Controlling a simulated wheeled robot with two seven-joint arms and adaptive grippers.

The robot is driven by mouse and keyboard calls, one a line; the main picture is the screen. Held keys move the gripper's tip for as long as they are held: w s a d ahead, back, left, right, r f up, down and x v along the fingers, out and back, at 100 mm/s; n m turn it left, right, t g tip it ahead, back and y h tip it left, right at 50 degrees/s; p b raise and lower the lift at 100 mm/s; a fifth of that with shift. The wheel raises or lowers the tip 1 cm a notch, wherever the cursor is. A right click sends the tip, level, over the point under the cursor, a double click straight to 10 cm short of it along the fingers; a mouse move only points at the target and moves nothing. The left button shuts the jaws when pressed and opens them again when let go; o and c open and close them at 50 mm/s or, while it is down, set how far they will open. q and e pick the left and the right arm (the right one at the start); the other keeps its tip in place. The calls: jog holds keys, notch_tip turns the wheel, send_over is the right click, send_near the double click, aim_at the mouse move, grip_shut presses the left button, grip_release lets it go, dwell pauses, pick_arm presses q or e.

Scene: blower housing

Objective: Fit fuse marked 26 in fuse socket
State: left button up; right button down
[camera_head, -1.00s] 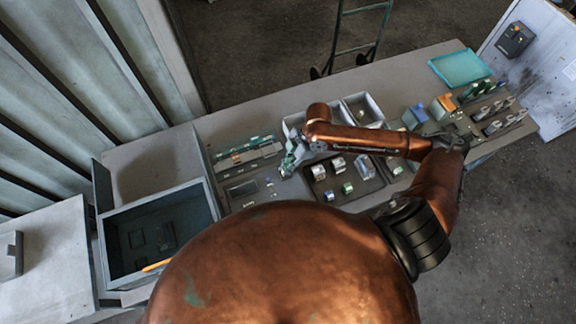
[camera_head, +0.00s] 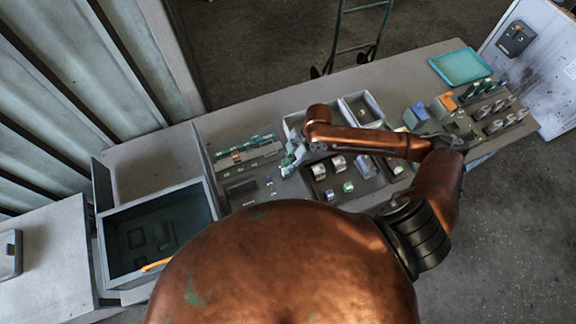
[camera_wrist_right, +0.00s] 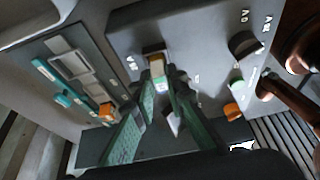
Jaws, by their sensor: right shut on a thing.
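My right gripper (camera_wrist_right: 160,86) is shut on a small tan fuse (camera_wrist_right: 157,68) with a pale, green-edged end. In the right wrist view the fuse sits at a dark opening on a grey panel (camera_wrist_right: 196,28), which looks like the fuse socket (camera_wrist_right: 152,49). I cannot tell whether the fuse is inside it or just in front. The number on the fuse is not readable. In the head view my right gripper (camera_head: 291,160) is small, left of the parts tray, and the fuse cannot be made out. My left gripper is not in view.
A dark tray (camera_head: 352,199) with several small silver and green parts lies right of the gripper. Pale bins (camera_head: 368,97) stand behind my forearm. An open grey box (camera_head: 208,200) stands at left. In the wrist view, a dark round part (camera_wrist_right: 243,43) protrudes from the panel.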

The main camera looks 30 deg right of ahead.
jog(key=shift+f, duration=0.45)
jog(key=c, duration=1.8)
grip_release()
jog(key=shift+c, duration=0.2)
jog(key=v, duration=1.2)
jog(key=shift+s+d, duration=0.1)
jog(key=shift+d, duration=0.05)
